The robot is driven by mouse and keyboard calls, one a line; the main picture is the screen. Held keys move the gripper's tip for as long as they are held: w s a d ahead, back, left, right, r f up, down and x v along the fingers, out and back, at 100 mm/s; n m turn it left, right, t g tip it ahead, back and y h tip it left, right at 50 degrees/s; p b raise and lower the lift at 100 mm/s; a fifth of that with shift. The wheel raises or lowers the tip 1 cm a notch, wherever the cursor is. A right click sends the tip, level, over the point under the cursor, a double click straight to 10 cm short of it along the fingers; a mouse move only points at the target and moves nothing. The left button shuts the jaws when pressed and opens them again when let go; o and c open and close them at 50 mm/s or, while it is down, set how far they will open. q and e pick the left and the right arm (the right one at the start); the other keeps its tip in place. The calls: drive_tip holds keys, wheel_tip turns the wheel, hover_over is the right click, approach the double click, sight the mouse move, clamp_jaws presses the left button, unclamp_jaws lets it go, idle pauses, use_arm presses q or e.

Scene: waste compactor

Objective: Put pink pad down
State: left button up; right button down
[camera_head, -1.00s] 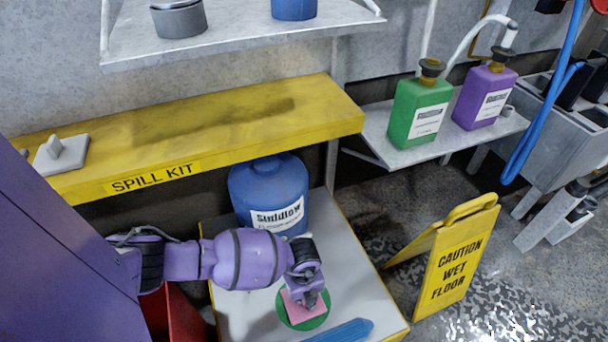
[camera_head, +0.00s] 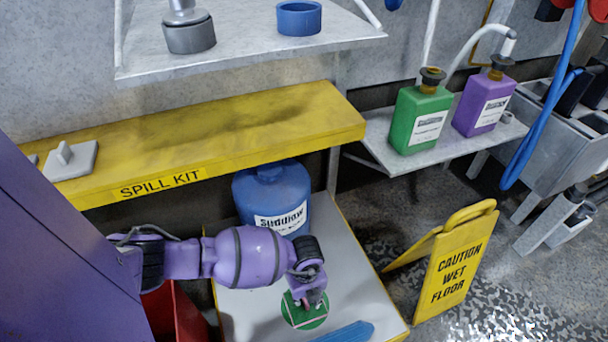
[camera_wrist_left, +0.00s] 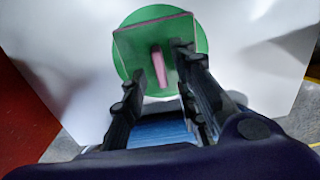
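The pink pad lies at the green disc (camera_head: 290,318) on the grey platform. In the left wrist view its upright pink handle (camera_wrist_left: 160,66) and thin pink edge show, while the area inside that edge looks green like the disc (camera_wrist_left: 126,62). In the head view only thin pink lines of it show. My left gripper (camera_head: 311,303) is directly above the disc. In the wrist view its fingers (camera_wrist_left: 163,82) are apart, one on each side of the handle, with gaps between. My right gripper is not in view.
A blue object (camera_head: 345,332) lies on the grey platform (camera_head: 350,280) in front of the disc. A blue jug (camera_head: 270,195) stands behind my left arm. A yellow spill kit shelf (camera_head: 230,125) overhangs the back. A wet floor sign (camera_head: 458,262) stands to the right.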

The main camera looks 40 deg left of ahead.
sight(305, 300)
use_arm(q)
wheel_tip(305, 300, up, 9)
drive_tip(key=p, duration=0.3)
drive_tip(key=shift+p, duration=0.3)
